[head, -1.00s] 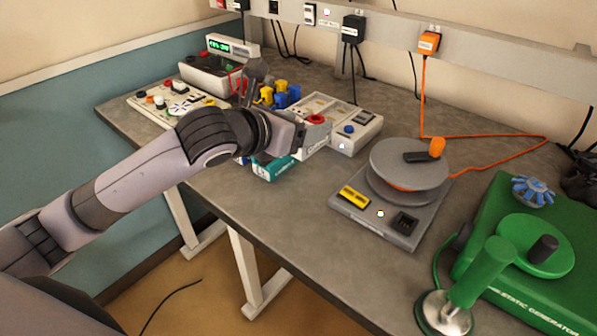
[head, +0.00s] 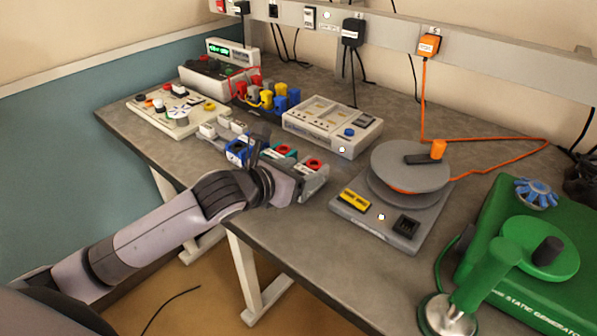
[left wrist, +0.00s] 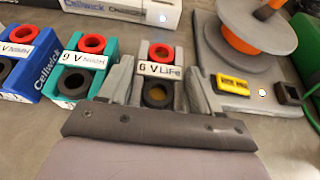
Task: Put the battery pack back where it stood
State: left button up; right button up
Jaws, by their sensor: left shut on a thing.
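The battery pack (left wrist: 158,70) in my left gripper is light grey, with a red and a black terminal and a label reading "6 V LiFe". My left gripper (left wrist: 162,92) is shut on it, one finger on each side. In the head view the pack's red terminal (head: 314,163) shows past my left gripper (head: 300,182), low over the bench's front part. I cannot tell whether its base touches the bench. The teal pack (left wrist: 80,65) and the blue pack (left wrist: 22,60) stand to its left. My right gripper is not in view.
A white charger (head: 328,130) stands behind the packs. A grey device with a round platform (head: 408,165) is close on the right. A green static generator (head: 535,255) is farther right. The bench's front edge (head: 270,245) is near; bare bench lies before the grey device.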

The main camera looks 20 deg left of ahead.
pick_arm(q)
jog(key=o, duration=1.1)
jog(key=shift+f, duration=0.15)
jog(key=shift+o, duration=0.2)
jog(key=shift+s+a+r, duration=0.2)
jog(key=shift+s+r, duration=0.2)
jog(key=shift+s, duration=0.1)
jog(key=v, duration=1)
jog(key=shift+s+r, duration=0.2)
jog(key=shift+s, duration=0.15)
jog(key=shift+a, duration=0.15)
